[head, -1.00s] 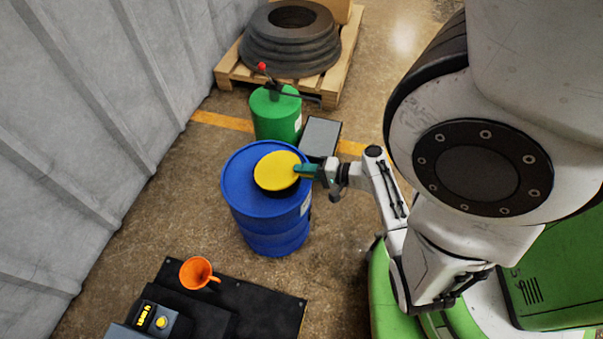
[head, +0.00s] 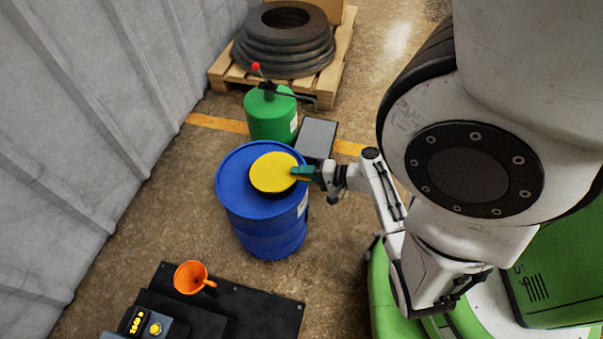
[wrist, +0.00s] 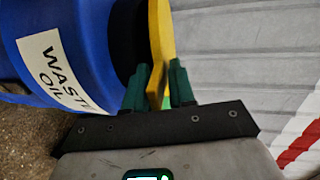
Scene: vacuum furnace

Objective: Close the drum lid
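The blue drum (head: 262,222) stands upright on the floor, with a round yellow lid (head: 272,172) above a black collar on its top. The lid looks nearly flat in the head view, with black showing under its right and front edge; I cannot tell whether it is fully seated. My gripper (head: 297,172) is at the lid's right edge. In the wrist view, the lid (wrist: 160,40) is seen edge-on between the two green fingers of my gripper (wrist: 159,78), which appear shut on its rim. The drum (wrist: 60,25) shows its "WASTE OIL" label.
A green can (head: 270,118) with a red-tipped lever and a grey box (head: 317,138) stand behind the drum. A pallet (head: 325,90) holds stacked black rings. An orange funnel (head: 190,277) lies on a black mat (head: 262,310) in front. A ribbed wall (head: 90,110) is at left.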

